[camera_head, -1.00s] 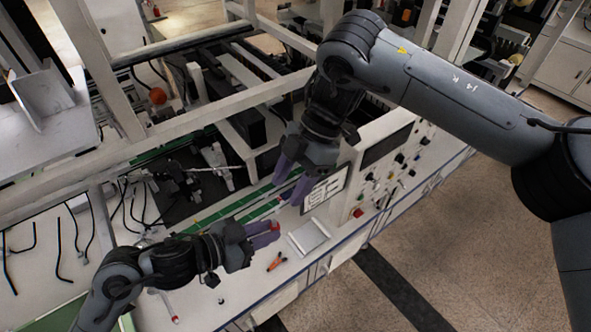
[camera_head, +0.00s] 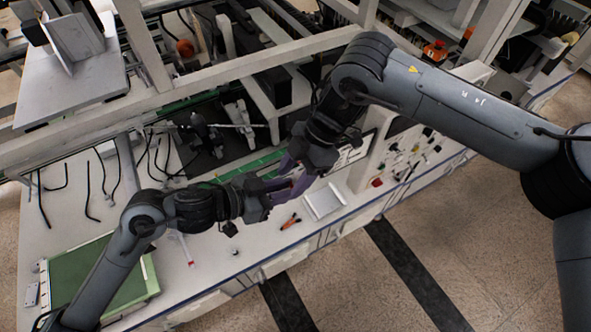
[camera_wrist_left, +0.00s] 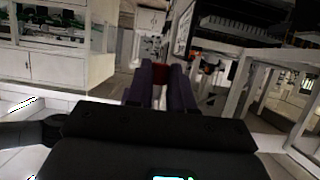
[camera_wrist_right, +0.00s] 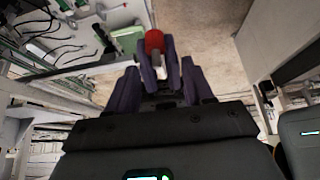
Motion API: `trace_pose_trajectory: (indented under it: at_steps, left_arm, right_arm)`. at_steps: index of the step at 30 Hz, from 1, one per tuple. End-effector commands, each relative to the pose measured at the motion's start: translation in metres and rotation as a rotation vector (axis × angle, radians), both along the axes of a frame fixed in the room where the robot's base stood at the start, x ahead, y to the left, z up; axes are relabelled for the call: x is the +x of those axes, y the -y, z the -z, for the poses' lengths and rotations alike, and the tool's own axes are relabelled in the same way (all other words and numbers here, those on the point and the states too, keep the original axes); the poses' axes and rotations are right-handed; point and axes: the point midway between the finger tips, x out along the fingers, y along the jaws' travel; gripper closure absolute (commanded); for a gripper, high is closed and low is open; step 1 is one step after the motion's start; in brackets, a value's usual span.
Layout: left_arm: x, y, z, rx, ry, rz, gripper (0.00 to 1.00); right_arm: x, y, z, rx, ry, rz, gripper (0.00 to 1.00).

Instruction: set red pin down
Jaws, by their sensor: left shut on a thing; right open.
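The red pin shows its red rounded end (camera_wrist_right: 154,42) in the right wrist view, between the purple fingers of my left gripper. In the left wrist view the red pin (camera_wrist_left: 160,72) sits between the two fingers. My left gripper (camera_head: 278,190) is shut on it, and the pin is hard to make out in the head view. My right gripper (camera_head: 292,176) is open, its purple fingertips close to those of my left gripper, above the bench. In the right wrist view its spread fingers (camera_wrist_right: 160,84) stand either side of the pin and the left fingers; contact cannot be told.
A silver-white tray (camera_head: 324,201) and an orange-handled tool (camera_head: 290,221) lie on the white bench below the grippers. A white stick with a red end (camera_head: 186,249) and a green board (camera_head: 98,278) lie further left. A frame beam runs behind.

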Motion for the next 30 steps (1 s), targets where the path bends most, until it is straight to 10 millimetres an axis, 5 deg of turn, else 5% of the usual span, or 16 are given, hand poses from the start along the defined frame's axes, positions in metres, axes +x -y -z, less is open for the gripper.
trace_pose_trajectory:
  at_steps: [2, 12, 16, 17, 22, 30]
  left_arm:
    - [0.0, 0.0, -0.0001, 0.0, 0.0, 0.0, 1.0]
    - [0.0001, 0.0, -0.0001, 0.0, 0.0, 0.0, 1.0]
    - [0.0003, -0.0003, 0.0, 0.0, 0.0, -0.001, 1.0]
    - [0.0003, -0.0003, 0.0, 0.0, 0.0, -0.001, 0.74]
    - [0.0002, -0.0002, 0.0, 0.0, 0.0, -0.001, 0.49]
    - [0.0, -0.0003, -0.0001, 0.0, 0.0, 0.0, 0.49]
  right_arm:
    - [0.0, -0.0001, 0.0, 0.0, 0.0, 0.0, 0.49]
    - [-0.0001, 0.0001, -0.0003, 0.0, 0.0, 0.0, 1.0]
    - [-0.0001, 0.0002, -0.0003, 0.0, -0.001, 0.0, 1.0]
    - [-0.0002, 0.0001, -0.0004, 0.0, -0.001, 0.0, 1.0]
    - [-0.0001, 0.0001, -0.0004, 0.0, 0.0, 0.0, 1.0]
    - [0.0001, 0.0001, -0.0004, 0.0, 0.0, -0.001, 1.0]
